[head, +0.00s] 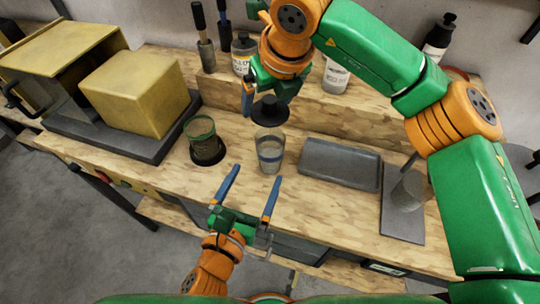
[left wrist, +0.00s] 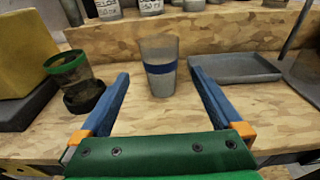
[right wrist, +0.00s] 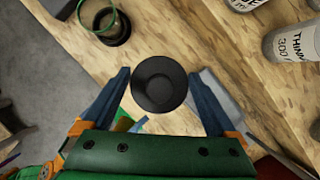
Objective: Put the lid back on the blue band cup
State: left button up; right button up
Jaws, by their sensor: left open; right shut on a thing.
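The blue band cup (head: 270,157), clear with a blue stripe, stands upright on the wooden bench; it also shows in the left wrist view (left wrist: 159,67). Its top is uncovered in the left wrist view. My right gripper (head: 271,98) is shut on a round black lid (head: 270,110) and holds it above the cup, apart from it. In the right wrist view the lid (right wrist: 159,85) sits between the fingers and the cup is hidden. My left gripper (head: 255,177) is open and empty in front of the cup, fingers pointing toward it, one to each side.
A green-rimmed cup (head: 201,128) stands left, with a black round piece (head: 208,156) at its base. A grey tray (head: 340,165) lies right, then a grey cup (head: 408,191) on a flat plate. Yellow boxes (head: 135,85) stand far left; bottles (head: 336,76) line the back ledge.

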aim_at(274, 138)
pick_arm(q)
jog(key=x, duration=0.9)
jog(key=shift+w+d+f, duration=0.1)
jog(key=shift+w+d, duration=0.05)
jog(key=shift+w, duration=0.15)
pick_arm(e)
jog(key=shift+w, duration=0.2)
pick_arm(q)
jog(key=shift+w+d+f, duration=0.1)
jog(key=shift+w+d, duration=0.1)
jog(key=shift+w, duration=0.45)
pick_arm(e)
jog(key=shift+w+d+f, duration=0.1)
pick_arm(q)
jog(key=shift+s, duration=0.1)
jog(key=shift+c, duration=1.3)
grip_shut()
pick_arm(e)
jog(key=shift+f, duration=2.45)
